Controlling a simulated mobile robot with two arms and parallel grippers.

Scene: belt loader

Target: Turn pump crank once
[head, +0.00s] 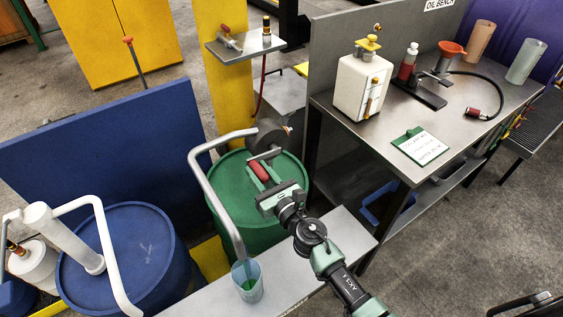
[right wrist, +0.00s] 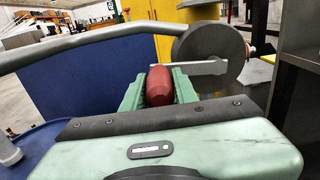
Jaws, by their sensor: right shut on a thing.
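The pump's grey round body (head: 268,137) stands over the green drum (head: 235,222). A crank arm (head: 264,155) runs from it to a red crank handle (head: 259,172). My right gripper (head: 260,175) is shut on the red handle, which also shows between the green fingers in the right wrist view (right wrist: 159,86). The crank arm (right wrist: 205,68) and round pump body (right wrist: 208,52) lie just beyond it. A grey spout pipe (head: 207,187) bends down into a clear beaker (head: 247,281) with green liquid low in it. My left gripper is not seen.
A blue drum (head: 125,265) with a white pump stands at left, before a blue panel (head: 110,140). The bench (head: 463,118) at right holds a white container (head: 362,87), a sign card (head: 419,147) and a red funnel (head: 452,48). A ledge (head: 340,228) lies under my right arm.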

